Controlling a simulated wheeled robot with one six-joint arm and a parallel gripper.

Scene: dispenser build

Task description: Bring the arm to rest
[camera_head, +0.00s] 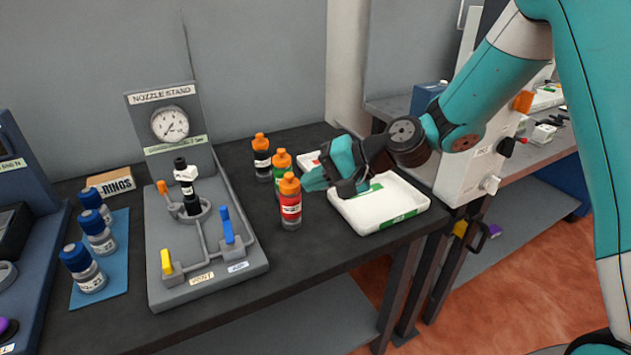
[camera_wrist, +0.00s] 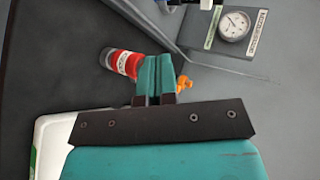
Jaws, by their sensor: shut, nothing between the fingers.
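My arm reaches in from the right in the head view, with my gripper (camera_head: 318,181) over the right part of the dark bench (camera_head: 310,240). In the wrist view my gripper (camera_wrist: 158,78) has its two teal fingers together, with nothing between them. A red-labelled bottle with an orange cap (camera_head: 290,203) stands just left of the fingers in the head view. In the wrist view this red bottle (camera_wrist: 122,62) appears beside the fingertips, partly hidden behind them. I cannot tell whether they touch it.
A white tray (camera_head: 405,215) lies beneath my wrist. A green-labelled bottle (camera_head: 281,165) and a black-labelled bottle (camera_head: 262,158) stand close behind. The nozzle stand (camera_head: 250,265) is left of them, with blue-capped bottles on a blue mat (camera_head: 118,285) beyond. A white machine (camera_head: 470,175) stands at right.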

